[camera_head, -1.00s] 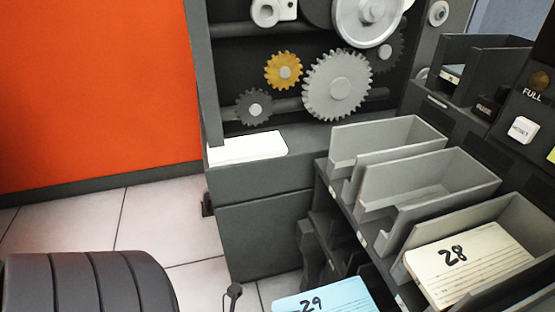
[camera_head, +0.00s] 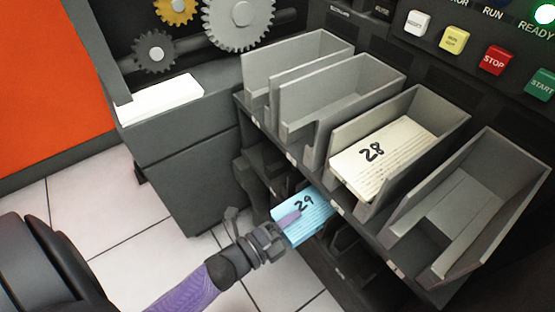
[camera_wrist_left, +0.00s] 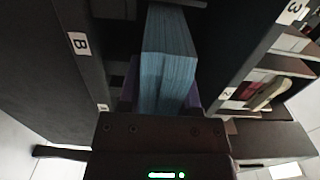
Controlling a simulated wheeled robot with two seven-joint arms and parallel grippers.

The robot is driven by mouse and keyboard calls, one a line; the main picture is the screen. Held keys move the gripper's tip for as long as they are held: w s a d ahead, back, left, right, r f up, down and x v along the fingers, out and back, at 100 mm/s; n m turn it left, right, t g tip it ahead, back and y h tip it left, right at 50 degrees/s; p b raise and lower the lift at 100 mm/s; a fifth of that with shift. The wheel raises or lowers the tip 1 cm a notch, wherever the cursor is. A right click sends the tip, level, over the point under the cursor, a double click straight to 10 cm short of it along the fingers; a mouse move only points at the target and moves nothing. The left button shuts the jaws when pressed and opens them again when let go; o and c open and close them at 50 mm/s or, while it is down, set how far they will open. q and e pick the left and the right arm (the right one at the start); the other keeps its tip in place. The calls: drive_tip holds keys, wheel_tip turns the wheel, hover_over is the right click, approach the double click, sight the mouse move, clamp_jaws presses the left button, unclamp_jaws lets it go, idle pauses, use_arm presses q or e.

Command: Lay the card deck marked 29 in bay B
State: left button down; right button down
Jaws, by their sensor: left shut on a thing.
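The blue card deck marked 29 (camera_head: 306,214) is in my left gripper (camera_head: 284,228), which is shut on it. In the head view the deck is just below the front edge of the upper bay row, and its far right end is hidden by that edge. In the left wrist view the deck (camera_wrist_left: 168,62) stands out ahead of my left gripper (camera_wrist_left: 163,105), edges showing, between dark panels. The bay labels in the head view are too small to read. My right gripper is not in view.
A cream deck marked 28 (camera_head: 383,152) lies in one grey bay. The bay to its right (camera_head: 490,195) and the bays to its left (camera_head: 335,95) look empty. Labels 3 (camera_wrist_left: 291,11) and 2 (camera_wrist_left: 227,93) show right. Buttons (camera_head: 494,60) and gears (camera_head: 238,20) are behind.

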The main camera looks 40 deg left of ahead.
sight(322, 203)
use_arm(q)
drive_tip(key=b+x, duration=0.1)
drive_tip(key=x, duration=0.6)
drive_tip(key=shift+d+f+b, duration=0.15)
drive_tip(key=shift+b, duration=0.25)
drive_tip(key=shift+w+d, duration=0.2)
drive_tip(key=shift+w, duration=0.4)
drive_tip(key=shift+c, duration=1.2)
unclamp_jaws()
drive_tip(key=shift+o, duration=0.2)
